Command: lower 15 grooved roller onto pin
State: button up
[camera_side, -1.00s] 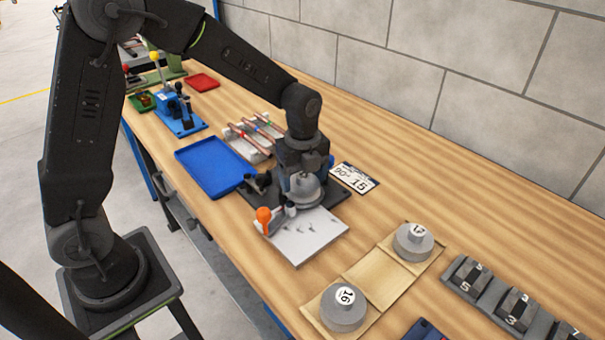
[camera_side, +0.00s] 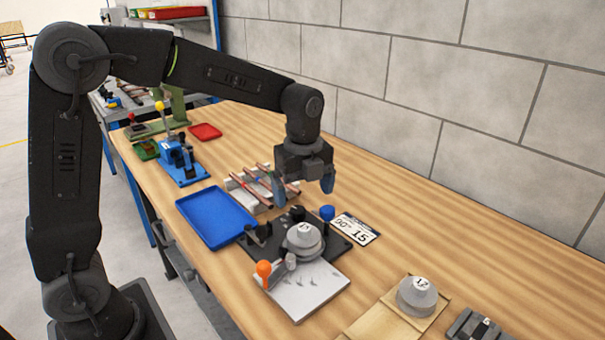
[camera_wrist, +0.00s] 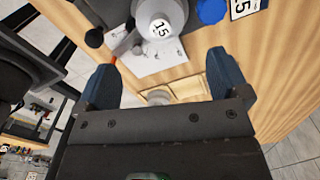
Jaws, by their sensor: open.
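The grey grooved roller marked 15 (camera_side: 303,240) sits on the black bending fixture (camera_side: 262,256), and its label also shows in the wrist view (camera_wrist: 160,28). The pin is not visible; the roller covers the place where it would show. My gripper (camera_side: 304,190) is above and behind the roller in the side view, apart from it. Its two blue fingers are spread with nothing between them, as the wrist view (camera_wrist: 163,80) also shows.
A blue tray (camera_side: 215,214) is left. Roller 12 (camera_side: 418,295) stands on a wooden holder.

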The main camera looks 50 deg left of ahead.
notch_tip(320, 180, up, 4)
jog(key=shift+s+f, duration=0.1)
dwell(0.4)
jog(key=s+r+n+t, duration=0.1)
jog(key=s+n+t, duration=0.4)
jog(key=s+n, duration=1.4)
jog(key=shift+s+a+r+n+t, duration=0.2)
jog(key=shift+s+a+n+t, duration=0.15)
jog(key=shift+n, duration=0.75)
jog(key=shift+w, duration=0.1)
jog(key=shift+c, duration=0.2)
